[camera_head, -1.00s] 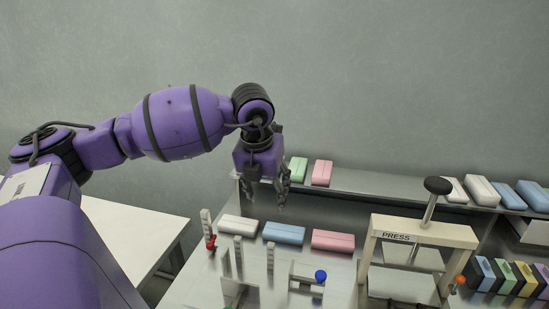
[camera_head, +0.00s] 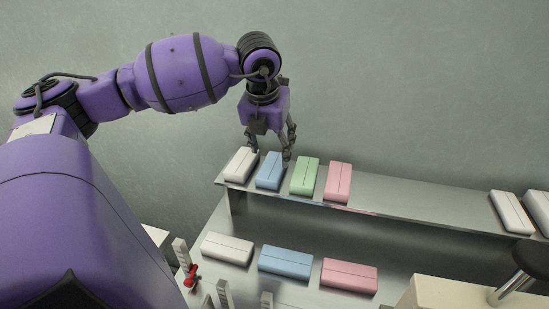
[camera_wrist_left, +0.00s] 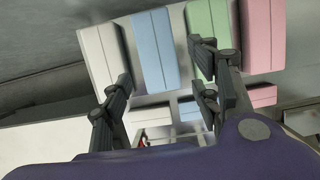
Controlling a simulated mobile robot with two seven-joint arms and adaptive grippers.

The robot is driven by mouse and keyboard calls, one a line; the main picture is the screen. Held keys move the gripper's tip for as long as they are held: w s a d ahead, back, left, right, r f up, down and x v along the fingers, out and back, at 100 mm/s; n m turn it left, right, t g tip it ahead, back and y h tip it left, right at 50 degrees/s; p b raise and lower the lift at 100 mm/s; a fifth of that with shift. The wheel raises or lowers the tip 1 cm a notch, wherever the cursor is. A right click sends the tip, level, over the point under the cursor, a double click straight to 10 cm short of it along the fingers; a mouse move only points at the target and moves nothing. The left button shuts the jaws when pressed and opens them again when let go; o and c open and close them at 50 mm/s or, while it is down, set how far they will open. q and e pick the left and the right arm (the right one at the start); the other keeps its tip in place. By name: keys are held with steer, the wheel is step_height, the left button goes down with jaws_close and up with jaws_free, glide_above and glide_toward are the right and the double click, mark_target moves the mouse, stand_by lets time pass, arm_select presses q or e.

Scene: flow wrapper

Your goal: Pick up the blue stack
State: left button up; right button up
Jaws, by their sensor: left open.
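A blue stack (camera_head: 269,172) lies on the raised shelf, between a white stack (camera_head: 240,165) and a green stack (camera_head: 304,176). My left gripper (camera_head: 271,156) is open and empty, pointing down just above the blue stack. In the left wrist view the blue stack (camera_wrist_left: 155,50) shows beyond and between the spread fingers (camera_wrist_left: 160,88). The right-hand fingers overlap the green stack in that view; I cannot tell any contact. A second blue stack (camera_head: 286,262) lies on the lower surface, between a white and a pink one. My right gripper is not in view.
A pink stack (camera_head: 338,182) ends the row on the shelf (camera_head: 420,203). The shelf is bare from there to two white stacks at far right. Below, a press (camera_head: 455,292) stands at right and a red-handled part (camera_head: 190,275) at left.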

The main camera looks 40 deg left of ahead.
mark_target(273, 165)
arm_select(q)
steer(key=shift+w+a, duration=0.1)
steer(key=x, duration=0.7)
steer(key=shift+w+a+f+p, duration=0.15)
steer(key=shift+a+f+p, duration=0.05)
steer(key=shift+p, duration=0.1)
steer(key=shift+c, duration=0.3)
steer(key=c, duration=0.6)
steer(key=shift+r, duration=0.1)
